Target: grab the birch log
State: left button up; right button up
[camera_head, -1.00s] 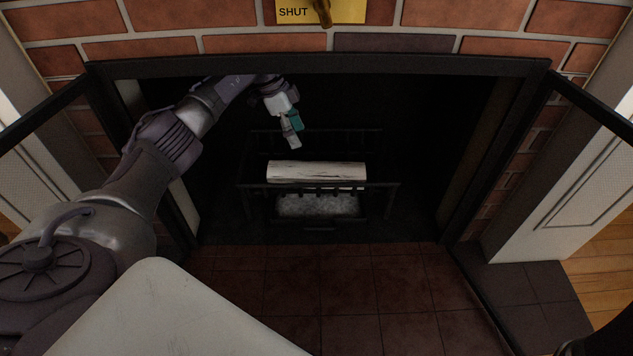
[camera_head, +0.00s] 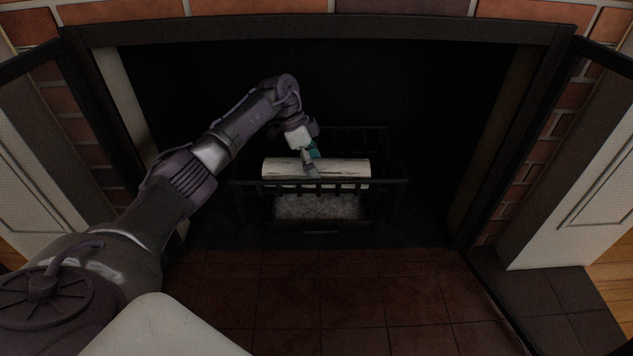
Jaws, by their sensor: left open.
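The birch log (camera_head: 345,168) is pale with dark streaks and lies lengthwise left to right in a black iron grate (camera_head: 390,190) inside the fireplace. My left gripper (camera_head: 312,172) is open and points down at the log, a little left of its middle. Its fingers cover a small part of the log. I cannot tell whether they touch it. My right gripper is not in view.
A bed of grey ash (camera_head: 315,207) lies below the grate. The dark fireplace frame (camera_head: 320,28) runs overhead, and glass doors stand open at both sides. The tiled hearth (camera_head: 330,295) in front is clear.

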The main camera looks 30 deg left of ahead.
pick_arm(q)
jog(key=c, duration=1.2)
jog(key=shift+c, duration=0.7)
jog(key=shift+r, duration=0.15)
